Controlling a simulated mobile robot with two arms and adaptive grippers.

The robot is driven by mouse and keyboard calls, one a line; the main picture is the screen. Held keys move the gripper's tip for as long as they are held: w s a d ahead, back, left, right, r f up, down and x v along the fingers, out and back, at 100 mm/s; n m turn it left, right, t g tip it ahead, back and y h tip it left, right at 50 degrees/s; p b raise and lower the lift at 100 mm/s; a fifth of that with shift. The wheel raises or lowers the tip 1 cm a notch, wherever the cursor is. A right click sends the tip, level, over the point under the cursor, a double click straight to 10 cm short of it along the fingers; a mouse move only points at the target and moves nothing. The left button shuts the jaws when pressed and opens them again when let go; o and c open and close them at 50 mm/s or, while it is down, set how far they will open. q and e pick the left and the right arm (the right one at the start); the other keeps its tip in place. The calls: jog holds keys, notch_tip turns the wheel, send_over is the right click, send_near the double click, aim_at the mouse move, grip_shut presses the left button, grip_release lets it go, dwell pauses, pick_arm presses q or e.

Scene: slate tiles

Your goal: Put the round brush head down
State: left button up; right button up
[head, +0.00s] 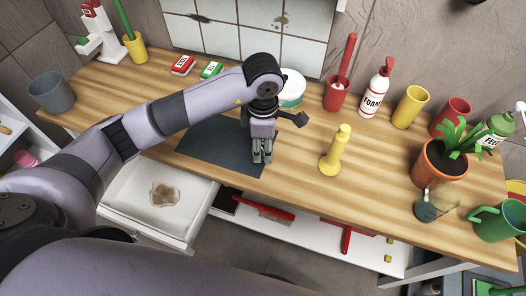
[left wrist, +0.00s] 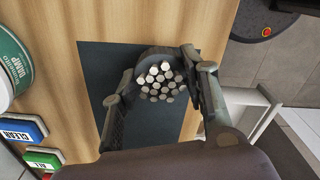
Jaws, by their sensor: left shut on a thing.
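My left gripper (head: 262,157) is over the dark slate-coloured mat (head: 215,142) on the wooden worktop. In the left wrist view its fingers (left wrist: 155,88) are shut on the round brush head (left wrist: 160,82), a dark disc with several pale round bristle tufts facing the camera. The fingers grip it from both sides. The mat (left wrist: 97,75) shows behind it; I cannot tell whether the brush head touches the mat. In the head view the brush head is mostly hidden by the gripper. My right gripper is not in view.
A white tub (head: 291,90) stands just behind the gripper, and a yellow stand-like object (head: 335,152) is to its right. A foam bottle (head: 376,90), cups and a potted plant (head: 440,162) fill the right side. An open white drawer (head: 150,205) juts out below the front edge.

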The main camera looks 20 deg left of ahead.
aim_at(263, 161)
pick_arm(q)
notch_tip(263, 161, down, 4)
jog(key=shift+f, duration=0.3)
jog(key=o, duration=0.9)
jog(key=shift+o, duration=0.2)
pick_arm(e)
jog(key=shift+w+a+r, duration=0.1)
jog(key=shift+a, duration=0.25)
pick_arm(q)
jog(key=shift+r+p, duration=0.3)
notch_tip(263, 161, up, 12)
jog(key=shift+f+b, duration=0.15)
jog(key=shift+b, duration=0.9)
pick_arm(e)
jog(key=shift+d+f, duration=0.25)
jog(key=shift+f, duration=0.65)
